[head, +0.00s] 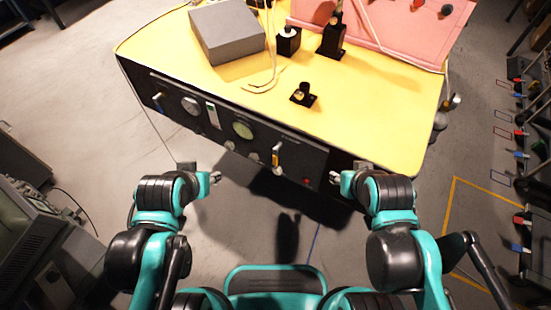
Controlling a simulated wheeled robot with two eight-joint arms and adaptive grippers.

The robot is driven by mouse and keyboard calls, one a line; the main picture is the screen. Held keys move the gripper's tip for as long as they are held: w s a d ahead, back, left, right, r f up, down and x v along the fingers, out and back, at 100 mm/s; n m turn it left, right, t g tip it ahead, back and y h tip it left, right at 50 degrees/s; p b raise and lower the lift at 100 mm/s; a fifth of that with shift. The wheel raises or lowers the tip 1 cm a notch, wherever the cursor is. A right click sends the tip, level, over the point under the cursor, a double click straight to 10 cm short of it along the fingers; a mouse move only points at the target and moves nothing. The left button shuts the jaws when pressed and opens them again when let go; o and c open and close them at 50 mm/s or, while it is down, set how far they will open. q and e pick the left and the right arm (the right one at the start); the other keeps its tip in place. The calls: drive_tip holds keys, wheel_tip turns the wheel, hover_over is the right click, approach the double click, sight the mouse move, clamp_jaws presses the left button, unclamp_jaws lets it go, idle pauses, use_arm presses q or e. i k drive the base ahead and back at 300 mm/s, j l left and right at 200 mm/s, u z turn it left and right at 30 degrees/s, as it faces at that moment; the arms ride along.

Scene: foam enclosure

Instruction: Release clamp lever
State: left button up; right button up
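The console (350,110) has a yellow top and a black front panel (225,138). A lever with a pale yellow handle (276,153) stands upright on the right part of the panel. A similar handle (158,97) sits near the panel's left end. I cannot tell which part is the clamp lever. My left gripper (215,178) is in front of the panel, left of the right-hand lever and apart from it. My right gripper (335,179) is near the panel's right end, also apart from that lever. Both grippers are too small to tell whether their fingers are open.
A grey box (228,30), a black block with a white knob (288,41), a taller black fixture (331,38) and a small black mount (303,95) stand on the top. A pink board (405,30) is behind. Grey equipment (30,235) stands at left. Floor between my arms is clear.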

sight(276, 150)
drive_tip(key=k+l+u, duration=0.4)
drive_tip(key=l, duration=0.2)
drive_tip(key=k+l+u, duration=0.4)
drive_tip(key=l, duration=0.15)
